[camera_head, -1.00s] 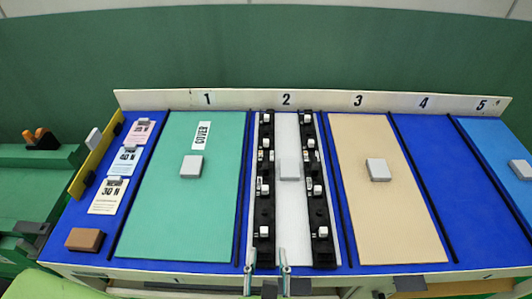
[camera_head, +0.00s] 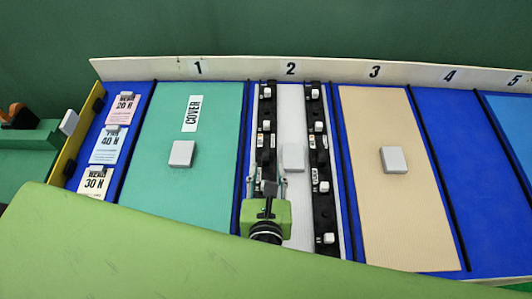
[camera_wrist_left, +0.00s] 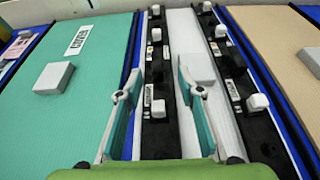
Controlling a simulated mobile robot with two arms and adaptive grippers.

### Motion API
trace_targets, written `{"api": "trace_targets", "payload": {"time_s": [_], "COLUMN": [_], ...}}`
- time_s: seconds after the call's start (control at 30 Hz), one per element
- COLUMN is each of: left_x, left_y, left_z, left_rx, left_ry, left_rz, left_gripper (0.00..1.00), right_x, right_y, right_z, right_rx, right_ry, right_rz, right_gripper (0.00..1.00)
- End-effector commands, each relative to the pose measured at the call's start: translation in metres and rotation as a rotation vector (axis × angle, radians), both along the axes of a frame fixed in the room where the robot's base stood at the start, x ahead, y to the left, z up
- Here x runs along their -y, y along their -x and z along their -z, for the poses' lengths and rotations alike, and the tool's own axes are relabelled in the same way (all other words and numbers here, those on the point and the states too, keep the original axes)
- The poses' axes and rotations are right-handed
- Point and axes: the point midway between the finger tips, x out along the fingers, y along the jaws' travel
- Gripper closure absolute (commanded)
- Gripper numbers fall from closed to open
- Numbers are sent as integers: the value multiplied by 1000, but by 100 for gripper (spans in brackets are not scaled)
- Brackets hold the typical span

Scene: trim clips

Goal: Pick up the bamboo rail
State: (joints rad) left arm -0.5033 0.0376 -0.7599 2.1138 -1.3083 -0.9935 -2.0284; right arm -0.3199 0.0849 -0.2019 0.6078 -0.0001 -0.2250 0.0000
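No part is labelled as the bamboo rail. Bay 3 holds a tan, bamboo-coloured panel (camera_head: 395,215) with a pale grey block (camera_head: 394,160) on it; I cannot tell whether it is the rail. Bay 2 holds a white panel (camera_head: 294,200) with a similar block (camera_head: 292,157), between two black strips (camera_head: 325,215) carrying small white-topped clips. My left gripper (camera_head: 267,172) is over bay 2, above the left black strip. In the left wrist view its fingers (camera_wrist_left: 158,68) are spread with nothing gripped between them; the strip shows through the gap. My right gripper is not in view.
A green panel (camera_head: 195,125) marked COVER, with a grey block (camera_head: 181,154), fills bay 1. Labelled cards (camera_head: 107,146) lie at the left on the blue table (camera_head: 438,150). A raised numbered board (camera_head: 330,71) runs along the back. My green arm hides the front edge.

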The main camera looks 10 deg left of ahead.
Motion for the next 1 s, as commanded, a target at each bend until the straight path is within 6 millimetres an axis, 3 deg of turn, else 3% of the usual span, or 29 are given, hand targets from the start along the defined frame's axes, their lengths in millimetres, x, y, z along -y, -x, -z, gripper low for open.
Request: {"api": "trace_targets", "payload": {"time_s": [0.33,0.6,0.87,1.0], "left_x": [-9,-18,-18,-18], "left_y": [-29,-58,-60,-59], "left_z": [13,28,29,29], "left_rx": [1,-1,-2,-2], "left_ry": [-1,1,2,2], "left_rz": [-1,1,1,1], "left_gripper": [65,65,65,100], "right_x": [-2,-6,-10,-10], "right_y": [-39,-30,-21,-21], "right_z": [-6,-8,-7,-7], "right_rx": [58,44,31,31], "right_ry": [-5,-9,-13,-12], "right_rz": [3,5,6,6], "right_gripper": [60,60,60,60]}}
